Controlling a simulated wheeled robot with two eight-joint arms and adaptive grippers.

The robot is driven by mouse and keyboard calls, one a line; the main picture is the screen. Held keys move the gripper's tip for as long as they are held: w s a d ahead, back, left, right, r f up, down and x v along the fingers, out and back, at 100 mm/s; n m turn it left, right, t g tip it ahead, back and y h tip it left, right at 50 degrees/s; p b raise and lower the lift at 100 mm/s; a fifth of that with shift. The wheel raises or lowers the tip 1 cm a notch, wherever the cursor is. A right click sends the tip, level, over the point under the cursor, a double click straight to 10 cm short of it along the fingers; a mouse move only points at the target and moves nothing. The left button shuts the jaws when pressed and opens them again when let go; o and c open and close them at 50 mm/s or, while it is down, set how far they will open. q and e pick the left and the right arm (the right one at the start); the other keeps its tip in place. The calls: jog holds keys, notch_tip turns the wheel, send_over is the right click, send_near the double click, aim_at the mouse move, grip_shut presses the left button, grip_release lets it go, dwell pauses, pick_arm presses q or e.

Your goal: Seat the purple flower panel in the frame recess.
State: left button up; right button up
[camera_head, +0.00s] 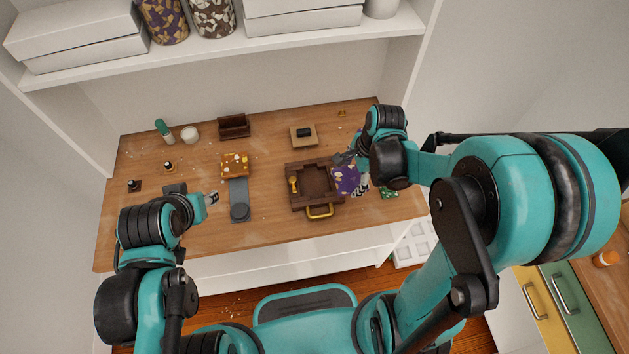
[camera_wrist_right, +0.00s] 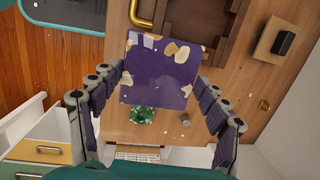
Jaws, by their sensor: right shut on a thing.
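The purple flower panel (camera_head: 346,181), with white and tan flecks, is a flat square at the right side of the brown wooden frame (camera_head: 291,196). My right gripper (camera_head: 350,161) is shut on the panel. In the right wrist view the panel (camera_wrist_right: 158,82) sits between the two fingers of my right gripper (camera_wrist_right: 160,77). The empty recess (camera_head: 315,182) of the frame shows to the left of the panel. In the wrist view the frame (camera_wrist_right: 236,52) lies beyond the panel's far edge. My left gripper (camera_head: 210,197) is over the table's left half; its jaw opening is too small to judge.
A yellow handle (camera_head: 320,211) is on the frame's front. A green piece (camera_head: 388,193) lies right of the panel. A tan block with a black top (camera_head: 304,135) stands behind the frame. An orange tray (camera_head: 235,166) and a grey board (camera_head: 239,190) are to the left.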

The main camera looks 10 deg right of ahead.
aim_at(313, 184)
jog(key=w+a+f+b, duration=0.1)
jog(key=w+a+f, duration=0.1)
jog(key=w+a+f+b, duration=0.1)
jog(key=w+a+f, duration=0.1)
jog(key=a, duration=0.1)
jog(key=w+a+f+b, duration=0.1)
jog(key=w+a+f, duration=0.1)
jog(key=a, duration=0.1)
jog(key=shift+w+a+f, duration=0.15)
jog(key=shift+w+f, duration=0.1)
jog(key=shift+c, duration=0.7)
jog(key=shift+w+a+f, duration=0.1)
jog(key=shift+a, duration=0.15)
jog(key=shift+c, duration=0.6)
jog(key=shift+w+f, duration=0.1)
jog(key=shift+f, duration=0.05)
notch_tip(313, 184, down, 4)
jog(key=shift+b, duration=1.05)
jog(key=o, duration=1.8)
